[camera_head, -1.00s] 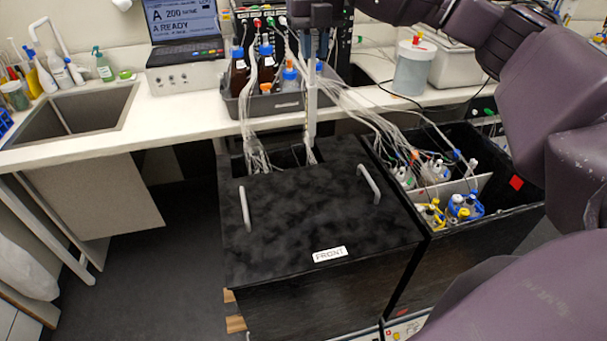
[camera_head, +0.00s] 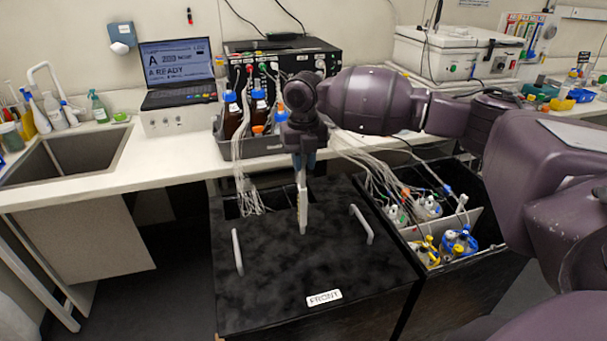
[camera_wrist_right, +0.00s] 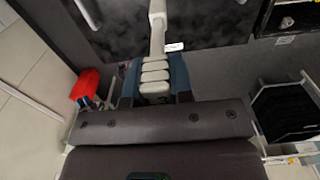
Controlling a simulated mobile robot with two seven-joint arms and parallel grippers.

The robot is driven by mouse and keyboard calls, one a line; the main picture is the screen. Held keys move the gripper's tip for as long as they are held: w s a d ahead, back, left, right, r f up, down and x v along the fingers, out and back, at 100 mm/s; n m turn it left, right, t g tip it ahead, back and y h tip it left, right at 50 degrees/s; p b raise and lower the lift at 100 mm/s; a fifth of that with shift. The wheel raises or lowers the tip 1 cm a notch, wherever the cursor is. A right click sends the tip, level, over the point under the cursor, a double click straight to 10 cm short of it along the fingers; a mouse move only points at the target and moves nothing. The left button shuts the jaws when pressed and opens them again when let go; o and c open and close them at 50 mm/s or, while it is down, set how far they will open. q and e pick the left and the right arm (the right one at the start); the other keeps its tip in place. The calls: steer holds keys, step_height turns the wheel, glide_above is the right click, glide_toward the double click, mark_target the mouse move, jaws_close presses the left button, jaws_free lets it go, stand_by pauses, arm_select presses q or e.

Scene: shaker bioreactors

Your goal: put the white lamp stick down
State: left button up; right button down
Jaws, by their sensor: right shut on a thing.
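My right gripper (camera_head: 302,160) is shut on the white lamp stick (camera_head: 302,208), which hangs down below it. The stick's lower end is in front of the black lid (camera_head: 275,270); I cannot tell whether it touches the lid. In the right wrist view the gripper (camera_wrist_right: 156,78) holds the stick (camera_wrist_right: 157,35), which reaches away from the fingers across the dark lid. My left gripper is not in view.
The lid has two white handles (camera_head: 237,252) (camera_head: 361,224) and a FRONT label (camera_head: 324,297). To the right, an open black box (camera_head: 478,260) holds capped bottles and tubing. Behind are a grey bottle tray (camera_head: 265,144), a laptop (camera_head: 178,72) and a sink (camera_head: 65,155).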

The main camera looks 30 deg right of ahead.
mark_target(304, 189)
steer(key=shift+f, duration=2.05)
steer(key=c, duration=1)
jaws_free()
steer(key=shift+f, duration=0.1)
step_height(304, 189, up, 12)
steer(key=shift+r+b, duration=0.15)
steer(key=shift+b, duration=0.25)
